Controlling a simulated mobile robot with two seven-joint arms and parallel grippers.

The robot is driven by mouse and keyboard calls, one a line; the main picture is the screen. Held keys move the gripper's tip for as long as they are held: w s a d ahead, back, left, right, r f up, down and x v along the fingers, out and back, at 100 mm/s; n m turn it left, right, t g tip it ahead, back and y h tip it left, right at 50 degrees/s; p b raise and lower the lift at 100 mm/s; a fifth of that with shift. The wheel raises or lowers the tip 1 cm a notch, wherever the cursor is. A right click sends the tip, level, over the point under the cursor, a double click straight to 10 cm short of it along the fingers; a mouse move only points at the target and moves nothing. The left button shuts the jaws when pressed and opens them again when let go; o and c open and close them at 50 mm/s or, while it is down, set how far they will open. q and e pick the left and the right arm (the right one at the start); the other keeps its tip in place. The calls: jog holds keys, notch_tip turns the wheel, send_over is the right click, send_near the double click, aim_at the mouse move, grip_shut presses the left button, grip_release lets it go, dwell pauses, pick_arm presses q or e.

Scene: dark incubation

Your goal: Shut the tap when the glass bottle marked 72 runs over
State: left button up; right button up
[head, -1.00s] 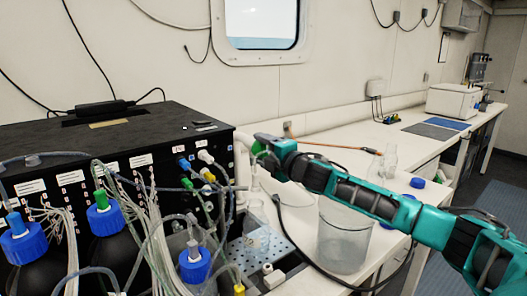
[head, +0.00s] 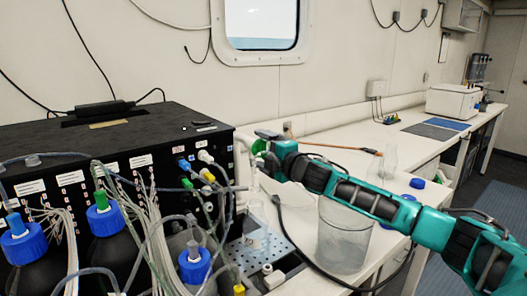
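The glass bottle (head: 255,222) stands upright on the perforated metal drain plate (head: 234,257), beside the black box. A pale patch shows on its front, but its number is too small to read. A pale pipe (head: 243,165) rises behind it. A green part (head: 258,147), which looks like the tap handle, is at the pipe's top. My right gripper (head: 266,141) is at this green part, above the bottle. Its fingers are small and partly hidden, so their opening and any contact are unclear. I cannot tell whether water runs over. My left gripper is not in view.
A large clear beaker (head: 343,240) stands on the bench under my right arm. Blue-capped bottles (head: 194,266) and many tubes crowd the front of the black box (head: 110,145). A clear flask (head: 389,160) and a white box (head: 453,101) stand further back.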

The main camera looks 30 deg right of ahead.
jog(key=s, duration=0.2)
jog(key=s+b, duration=0.1)
jog(key=s, duration=0.1)
jog(key=s+b, duration=0.1)
jog(key=s, duration=0.1)
jog(key=shift+d+f, duration=0.2)
jog(key=shift+d, duration=0.1)
jog(key=shift+s+r, duration=0.2)
jog(key=shift+s, duration=0.55)
jog(key=shift+d, duration=0.1)
